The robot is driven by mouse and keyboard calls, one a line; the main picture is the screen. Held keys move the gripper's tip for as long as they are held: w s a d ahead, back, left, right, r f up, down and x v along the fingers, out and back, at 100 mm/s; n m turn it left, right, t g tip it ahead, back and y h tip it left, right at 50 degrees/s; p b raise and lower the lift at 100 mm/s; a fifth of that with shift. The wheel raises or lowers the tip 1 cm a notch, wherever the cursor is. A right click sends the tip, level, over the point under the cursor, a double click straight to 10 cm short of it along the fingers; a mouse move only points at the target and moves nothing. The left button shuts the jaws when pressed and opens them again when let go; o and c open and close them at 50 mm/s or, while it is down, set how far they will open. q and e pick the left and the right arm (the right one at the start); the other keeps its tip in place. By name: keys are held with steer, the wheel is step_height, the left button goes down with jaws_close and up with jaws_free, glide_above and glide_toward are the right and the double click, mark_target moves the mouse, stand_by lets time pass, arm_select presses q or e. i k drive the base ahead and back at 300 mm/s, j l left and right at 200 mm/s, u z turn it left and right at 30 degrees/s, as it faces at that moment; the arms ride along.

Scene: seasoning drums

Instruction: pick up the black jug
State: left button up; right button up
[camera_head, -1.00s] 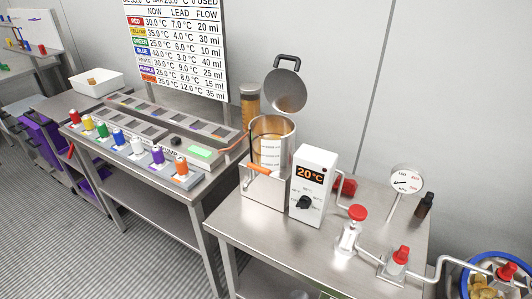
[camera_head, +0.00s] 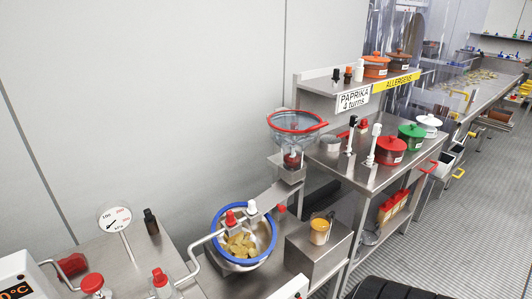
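I cannot make out a clear black jug in the head view. A small dark bottle (camera_head: 151,222) stands upright on the steel table at the left, beside a round dial gauge. Another small dark bottle (camera_head: 336,75) stands on the upper shelf, and it is too small to tell more. Neither of my grippers is in view.
A blue-rimmed bowl (camera_head: 219,258) of yellowish pieces sits below pipes with red-capped valves. A red-rimmed clear hopper (camera_head: 296,122) stands behind it. Red (camera_head: 391,150), green (camera_head: 411,137) and white (camera_head: 429,124) lidded pots line the right bench. The floor (camera_head: 462,225) at right is open.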

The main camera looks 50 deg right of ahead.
mark_target(321, 224)
steer(key=z, duration=2.15)
steer(key=i+l+u, duration=0.2)
steer(key=l+u, duration=0.15)
steer(key=u, duration=0.15)
steer(key=i+l+u, duration=0.1)
steer(key=l+u, duration=0.35)
steer(key=i+l+u, duration=0.1)
steer(key=l+u, duration=0.25)
steer(key=u, duration=0.15)
